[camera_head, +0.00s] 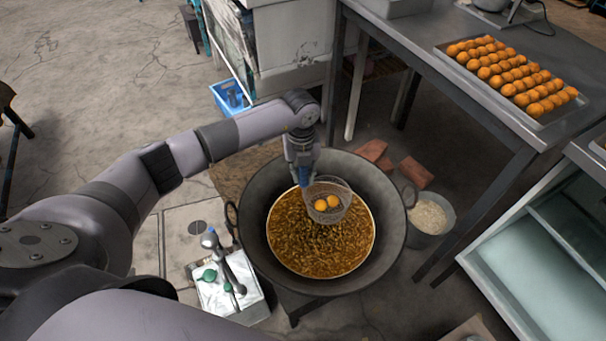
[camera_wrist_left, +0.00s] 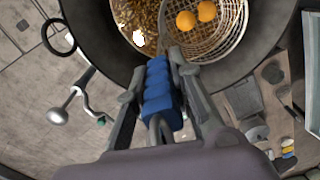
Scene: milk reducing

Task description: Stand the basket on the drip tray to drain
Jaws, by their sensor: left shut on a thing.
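The wire mesh basket (camera_head: 338,186) is over the wok, above the brown bubbling oil, with two orange balls in it. It also shows in the left wrist view (camera_wrist_left: 226,38), where its blue handle (camera_wrist_left: 158,92) lies between my fingers. My left gripper (camera_head: 304,180) is shut on this handle at the far side of the wok. In the left wrist view the gripper (camera_wrist_left: 160,85) has a finger on each side of the handle. I cannot tell which surface is the drip tray. My right gripper is not in view.
The large dark wok (camera_head: 257,205) has ring handles. A metal table (camera_head: 455,75) at upper right bears a tray (camera_head: 583,103) of several orange balls. A pale tray-like unit (camera_head: 520,275) is at lower right. A bucket (camera_head: 430,216) and bricks (camera_head: 417,172) stand beside the wok.

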